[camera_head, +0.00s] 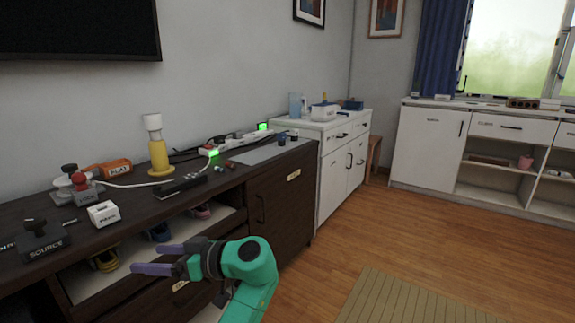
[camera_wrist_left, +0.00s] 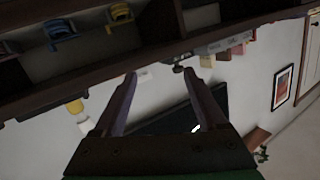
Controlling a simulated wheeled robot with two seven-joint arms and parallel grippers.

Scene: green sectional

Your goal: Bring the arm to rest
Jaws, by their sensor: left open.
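My left gripper (camera_head: 146,259) is at the lower middle of the head view, on the green arm. Its two purple fingers are apart and point left, in front of the dark cabinet (camera_head: 277,207) and its open shelf. Nothing shows between them. In the wrist view the open gripper (camera_wrist_left: 160,74) also shows empty, with the scene turned over. The right gripper is not in view.
On the cabinet top stand a yellow bottle (camera_head: 159,157), an orange-handled tool (camera_head: 108,169), a white box (camera_head: 103,213) and a block marked SOURCE (camera_head: 42,242). A white cabinet (camera_head: 335,165) stands behind. Wooden floor is open at right, beside a rug (camera_head: 405,300).

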